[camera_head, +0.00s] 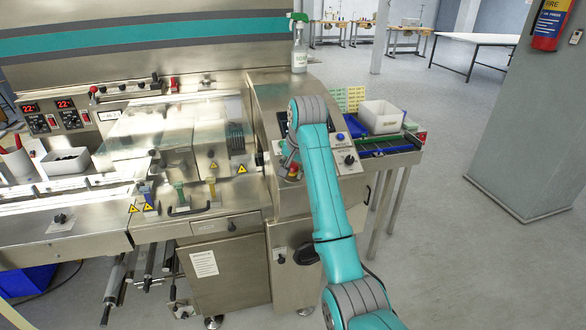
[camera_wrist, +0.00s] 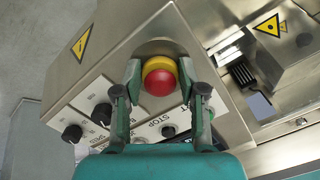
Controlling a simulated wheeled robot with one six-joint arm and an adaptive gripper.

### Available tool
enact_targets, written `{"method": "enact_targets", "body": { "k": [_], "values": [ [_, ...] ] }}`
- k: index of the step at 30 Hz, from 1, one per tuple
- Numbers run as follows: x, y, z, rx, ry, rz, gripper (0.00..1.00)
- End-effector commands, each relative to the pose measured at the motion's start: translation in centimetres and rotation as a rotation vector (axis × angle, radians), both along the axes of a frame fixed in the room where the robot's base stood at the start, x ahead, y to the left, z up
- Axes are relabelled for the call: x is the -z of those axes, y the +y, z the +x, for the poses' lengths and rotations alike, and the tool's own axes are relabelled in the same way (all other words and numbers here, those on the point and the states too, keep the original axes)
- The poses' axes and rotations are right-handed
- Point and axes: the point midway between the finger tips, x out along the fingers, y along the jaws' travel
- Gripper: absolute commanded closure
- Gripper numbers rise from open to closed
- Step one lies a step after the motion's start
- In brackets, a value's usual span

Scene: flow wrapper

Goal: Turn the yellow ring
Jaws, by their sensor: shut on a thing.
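The yellow ring (camera_wrist: 156,64) sits around the base of a red mushroom button (camera_wrist: 160,83) on the sloping metal control panel. In the wrist view my gripper (camera_wrist: 160,73) has one finger on each side of the ring, shut on it. The red button shows between the fingers, and the lower part of the ring is hidden behind it. In the head view my gripper (camera_head: 290,160) is at the panel, and the red button (camera_head: 293,172) shows just below it. The ring is too small there to make out clearly.
Black knobs (camera_wrist: 102,113) sit on the panel beside the button. A spray bottle (camera_head: 299,50) stands on top of the machine. A white bin (camera_head: 381,116) stands on the side table at the right. The floor (camera_head: 440,200) right of the machine is clear.

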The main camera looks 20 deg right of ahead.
Motion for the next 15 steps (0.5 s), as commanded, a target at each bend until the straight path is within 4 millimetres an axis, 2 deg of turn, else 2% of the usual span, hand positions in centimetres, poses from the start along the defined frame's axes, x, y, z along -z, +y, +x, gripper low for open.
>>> {"method": "enact_targets", "body": {
  "k": [15],
  "values": [
    [0.00, 0.11, 0.08, 0.248, 0.000, 0.129, 0.94]
  ]
}}
